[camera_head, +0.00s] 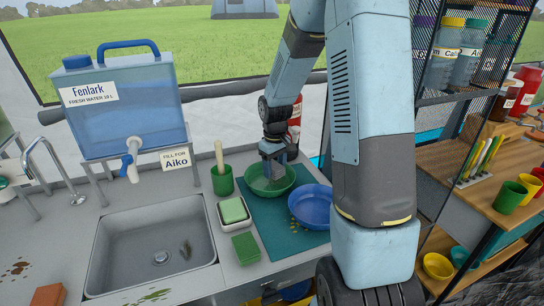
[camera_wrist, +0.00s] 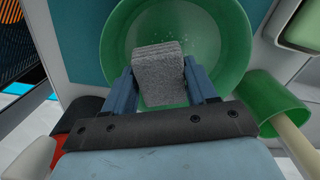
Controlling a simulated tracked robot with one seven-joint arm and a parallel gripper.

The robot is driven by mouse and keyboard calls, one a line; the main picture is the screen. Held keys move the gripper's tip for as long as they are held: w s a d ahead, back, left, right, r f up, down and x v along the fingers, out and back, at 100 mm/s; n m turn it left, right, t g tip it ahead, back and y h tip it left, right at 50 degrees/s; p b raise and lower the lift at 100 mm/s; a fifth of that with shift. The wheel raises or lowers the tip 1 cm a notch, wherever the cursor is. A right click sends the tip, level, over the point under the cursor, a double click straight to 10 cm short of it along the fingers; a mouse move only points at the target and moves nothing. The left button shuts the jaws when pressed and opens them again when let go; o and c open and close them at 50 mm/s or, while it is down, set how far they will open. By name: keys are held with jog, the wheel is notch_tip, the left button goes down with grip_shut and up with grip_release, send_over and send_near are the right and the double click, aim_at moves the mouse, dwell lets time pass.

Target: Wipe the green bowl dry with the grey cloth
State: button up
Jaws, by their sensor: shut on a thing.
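The green bowl (camera_head: 283,184) sits on a teal mat (camera_head: 267,237) to the right of the sink. It also shows in the wrist view (camera_wrist: 232,40), with small pale specks, perhaps drops, on its inside. My gripper (camera_head: 272,174) is over the bowl and reaches down into it. In the wrist view my gripper (camera_wrist: 160,85) is shut on the grey cloth (camera_wrist: 159,70), a folded block between the two blue fingers. The cloth is in front of the bowl's inside; whether it touches the bowl I cannot tell. In the head view the cloth is hard to make out.
A blue bowl (camera_head: 311,204) stands on the mat close by at the right. A green cup with a wooden handle (camera_head: 222,180), a soap dish (camera_head: 233,212) and a green sponge (camera_head: 246,248) are at the left. The sink (camera_head: 150,250) lies further left.

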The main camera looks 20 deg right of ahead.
aim_at(275, 166)
jog(key=shift+s+r, duration=0.1)
jog(key=shift+r, duration=2.15)
jog(key=shift+d, duration=0.1)
